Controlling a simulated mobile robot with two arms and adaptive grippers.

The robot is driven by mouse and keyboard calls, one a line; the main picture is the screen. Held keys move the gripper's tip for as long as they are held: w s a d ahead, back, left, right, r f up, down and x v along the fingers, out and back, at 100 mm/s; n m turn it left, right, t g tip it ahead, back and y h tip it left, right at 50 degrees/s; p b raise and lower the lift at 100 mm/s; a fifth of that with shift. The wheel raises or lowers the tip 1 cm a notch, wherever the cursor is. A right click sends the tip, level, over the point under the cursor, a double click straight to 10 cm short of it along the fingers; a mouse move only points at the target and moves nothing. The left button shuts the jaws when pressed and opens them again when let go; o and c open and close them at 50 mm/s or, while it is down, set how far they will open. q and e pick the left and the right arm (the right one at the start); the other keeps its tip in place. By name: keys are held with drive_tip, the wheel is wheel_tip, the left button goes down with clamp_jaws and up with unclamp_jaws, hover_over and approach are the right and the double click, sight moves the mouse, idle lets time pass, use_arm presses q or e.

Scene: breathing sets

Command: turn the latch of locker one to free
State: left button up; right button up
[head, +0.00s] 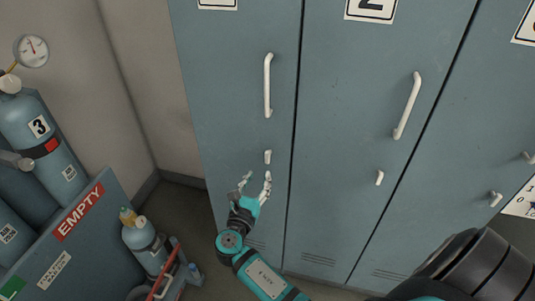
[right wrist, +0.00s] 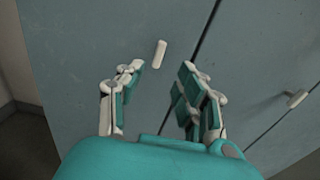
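The latch of locker one (head: 267,157) is a small white bar, roughly upright, on the leftmost blue-grey door (head: 232,100) below its long white handle (head: 267,85). The door's number label is cut off at the top. My right gripper (head: 257,178) is open and empty, just below the latch. In the right wrist view the latch (right wrist: 159,54) shows beyond and between the spread fingertips (right wrist: 163,71), apart from them. My left gripper is not in view.
Locker two (head: 340,130) stands to the right with its own handle (head: 407,105) and latch (head: 379,177). A blue rack with an EMPTY sign (head: 79,211) and several gas cylinders (head: 42,138) stand at the left. All locker doors in view look shut.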

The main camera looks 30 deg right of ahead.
sight(267, 158)
drive_tip(key=p+x, duration=0.1)
drive_tip(key=x, duration=0.9)
drive_tip(key=shift+w+d, duration=0.25)
clamp_jaws()
